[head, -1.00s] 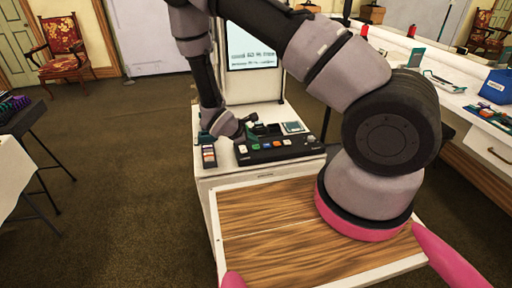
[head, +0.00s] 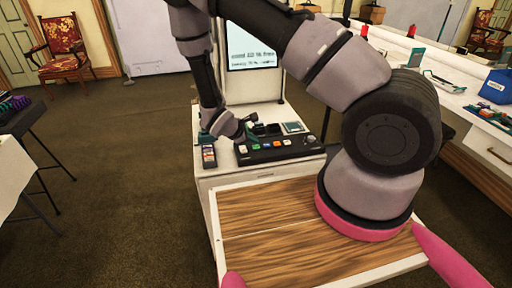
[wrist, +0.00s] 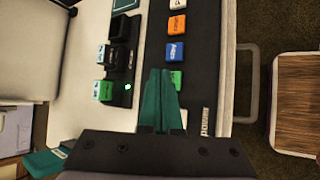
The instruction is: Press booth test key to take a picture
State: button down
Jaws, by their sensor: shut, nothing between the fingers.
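The booth's black control panel (head: 285,150) lies on the white cabinet, with a row of coloured keys. In the wrist view the panel shows a green key (wrist: 176,80), a blue key (wrist: 175,52), an orange key (wrist: 177,26) and a white key (wrist: 177,4). The key lettering is too small to tell which is the test key. My gripper (wrist: 160,72) is shut and empty, its teal fingers pointing over the panel's edge. The fingertips lie beside the green key and partly overlap it in the picture; I cannot tell whether they touch it. My gripper is over the panel's left end in the head view.
A smaller black pad (wrist: 120,60) with blocky keys and a small green light sits left of the panel. A lit screen (head: 252,48) stands behind. A dark card holder (head: 209,156) is at the cabinet's left. A wooden-topped surface (head: 265,225) lies in front.

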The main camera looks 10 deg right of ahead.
aim_at(254, 147)
jog(key=shift+f, duration=0.1)
jog(key=shift+f, duration=0.3)
jog(key=shift+f, duration=0.4)
dwell(0.7)
jog(key=shift+r, duration=0.85)
jog(key=shift+r, duration=2.5)
